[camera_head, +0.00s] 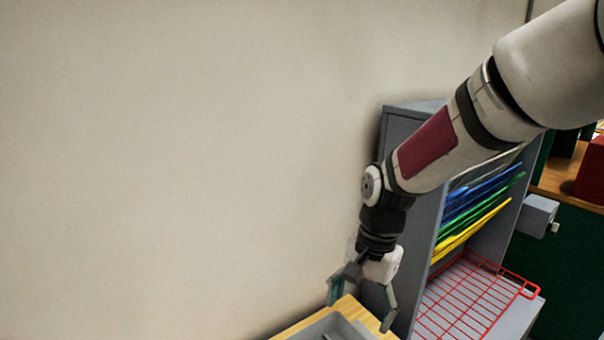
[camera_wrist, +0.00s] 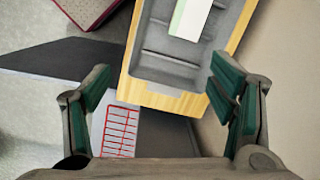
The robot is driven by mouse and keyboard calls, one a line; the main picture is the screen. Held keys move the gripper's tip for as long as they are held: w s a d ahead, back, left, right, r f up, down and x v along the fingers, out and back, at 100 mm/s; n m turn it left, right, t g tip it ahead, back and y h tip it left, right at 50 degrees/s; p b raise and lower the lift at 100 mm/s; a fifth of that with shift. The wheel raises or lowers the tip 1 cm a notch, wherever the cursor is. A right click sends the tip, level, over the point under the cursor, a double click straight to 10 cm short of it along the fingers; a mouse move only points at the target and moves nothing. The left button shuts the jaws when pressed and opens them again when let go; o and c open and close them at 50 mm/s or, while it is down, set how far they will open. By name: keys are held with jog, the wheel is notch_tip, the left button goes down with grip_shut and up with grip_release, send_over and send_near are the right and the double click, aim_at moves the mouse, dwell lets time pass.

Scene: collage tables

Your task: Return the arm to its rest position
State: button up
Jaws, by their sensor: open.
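My gripper (camera_head: 362,310) hangs at the end of my arm, which reaches in from the upper right in the head view. Its two green-padded fingers are spread apart with nothing between them. In the wrist view my gripper (camera_wrist: 163,100) is also open. Below it is a wooden-edged surface (camera_wrist: 128,88) with a grey tray (camera_wrist: 180,70) on it. A flat white and pale green item (camera_wrist: 192,18) lies in the tray. In the head view only a corner of the wooden surface (camera_head: 292,329) and the tray (camera_head: 335,328) shows.
A grey rack (camera_head: 408,180) stands against the wall beside my arm, holding blue, green and yellow sheets (camera_head: 470,225). A red wire shelf (camera_head: 470,295) sits low in it. A red box (camera_head: 592,172) is at far right. The left of the head view is bare wall.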

jog(key=s+d+r+n+t, duration=0.3)
jog(key=s+d+r+n, duration=0.1)
jog(key=s+r, duration=0.3)
jog(key=s+d+r+n+t+h, duration=0.1)
jog(key=s+d+r+n+t, duration=0.2)
jog(key=s+r, duration=0.5)
jog(key=shift+s+d+n, duration=0.4)
jog(key=shift+s+d, duration=0.35)
jog(key=shift+s, duration=0.4)
